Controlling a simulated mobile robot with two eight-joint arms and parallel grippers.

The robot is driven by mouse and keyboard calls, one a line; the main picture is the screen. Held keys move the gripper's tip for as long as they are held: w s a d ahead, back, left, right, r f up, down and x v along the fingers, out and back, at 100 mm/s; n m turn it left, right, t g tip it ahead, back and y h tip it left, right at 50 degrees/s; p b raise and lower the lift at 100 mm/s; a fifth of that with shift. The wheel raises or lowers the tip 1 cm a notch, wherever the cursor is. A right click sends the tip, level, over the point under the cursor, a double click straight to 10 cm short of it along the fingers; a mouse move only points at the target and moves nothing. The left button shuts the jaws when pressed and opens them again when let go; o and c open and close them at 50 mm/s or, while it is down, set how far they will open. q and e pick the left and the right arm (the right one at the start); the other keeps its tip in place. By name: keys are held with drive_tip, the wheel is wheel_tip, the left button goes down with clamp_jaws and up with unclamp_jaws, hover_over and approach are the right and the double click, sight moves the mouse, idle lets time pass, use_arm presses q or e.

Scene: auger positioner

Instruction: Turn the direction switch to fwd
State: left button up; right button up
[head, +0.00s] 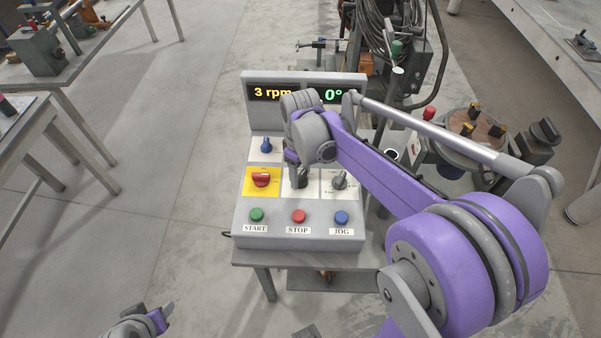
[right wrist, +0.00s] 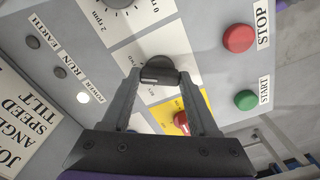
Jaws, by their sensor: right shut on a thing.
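The control box (head: 300,233) stands on a small grey table. The direction switch (right wrist: 160,71) is a black knob on a white plate in the middle of the panel. My right gripper (head: 299,184) reaches down over it and hides most of it in the head view. In the right wrist view the two fingers of this gripper (right wrist: 163,76) are shut on the knob, one on each side.
A red switch (head: 261,180) on a yellow plate and a grey speed knob (head: 340,180) flank the direction switch. START (head: 256,215), STOP (head: 298,216) and JOG (head: 341,218) buttons sit below. The display (head: 297,94) reads 3 rpm and 0°. A round positioner table (head: 475,128) stands right.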

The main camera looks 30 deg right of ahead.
sight(301, 176)
drive_tip(key=shift+m, duration=1.3)
drive_tip(key=o, duration=1.4)
drive_tip(key=shift+c, duration=0.2)
drive_tip(key=shift+r, duration=0.1)
wheel_tip(301, 176, up, 11)
drive_tip(key=shift+f, duration=0.2)
